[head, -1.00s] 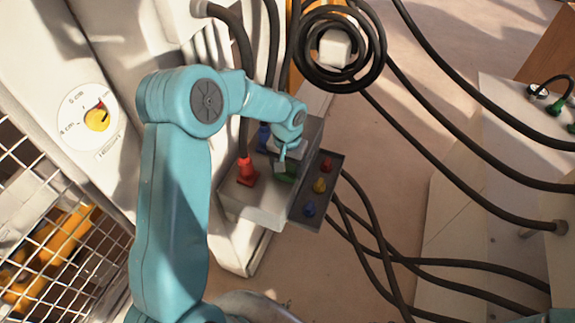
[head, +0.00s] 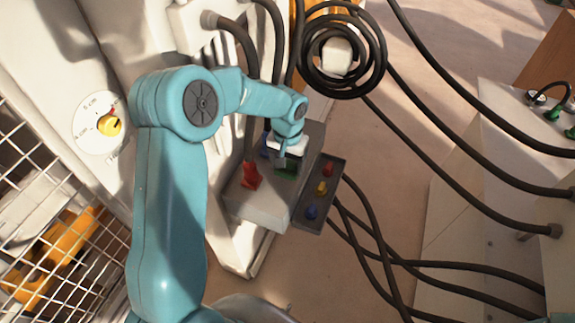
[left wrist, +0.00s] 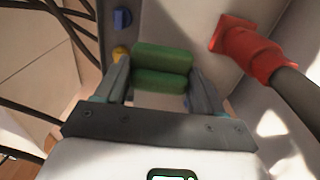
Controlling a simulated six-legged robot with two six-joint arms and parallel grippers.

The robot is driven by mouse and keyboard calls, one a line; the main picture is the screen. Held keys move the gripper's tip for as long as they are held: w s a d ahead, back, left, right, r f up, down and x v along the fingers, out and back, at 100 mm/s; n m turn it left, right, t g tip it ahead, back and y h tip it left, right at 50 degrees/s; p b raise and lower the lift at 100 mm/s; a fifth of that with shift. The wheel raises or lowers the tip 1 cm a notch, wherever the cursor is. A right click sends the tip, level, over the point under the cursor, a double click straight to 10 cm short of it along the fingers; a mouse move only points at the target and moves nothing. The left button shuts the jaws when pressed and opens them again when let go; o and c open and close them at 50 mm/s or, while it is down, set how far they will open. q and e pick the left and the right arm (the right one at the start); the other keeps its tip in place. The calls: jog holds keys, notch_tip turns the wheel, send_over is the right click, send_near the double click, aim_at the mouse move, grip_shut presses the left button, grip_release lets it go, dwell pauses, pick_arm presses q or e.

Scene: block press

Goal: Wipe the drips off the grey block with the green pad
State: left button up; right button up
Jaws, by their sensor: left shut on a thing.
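The grey block (head: 262,206) stands in the middle of the head view, below the elbow of my left arm. My left gripper (head: 284,162) points down over its top face. It is shut on the green pad (head: 286,171), which is partly hidden by the fingers. In the left wrist view the green pad (left wrist: 163,55) shows as two green bars between the fingers, against the pale face of the grey block (left wrist: 180,20). I cannot tell whether it touches the face. I make out no drips. My right gripper is not in view.
A red plug (head: 250,177) with a thick hose sits on the block, close to the gripper. A dark panel (head: 306,213) with red, yellow and blue knobs adjoins its right side. Coiled black hose (head: 312,62) hangs above. Cables cross the right; a wire cage (head: 50,215) stands left.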

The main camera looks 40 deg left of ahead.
aim_at(288, 163)
pick_arm(q)
jog(key=shift+r, duration=0.6)
notch_tip(288, 163, up, 2)
jog(key=shift+s+r+p, duration=0.1)
jog(key=shift+s+p, duration=0.05)
jog(key=shift+p, duration=0.6)
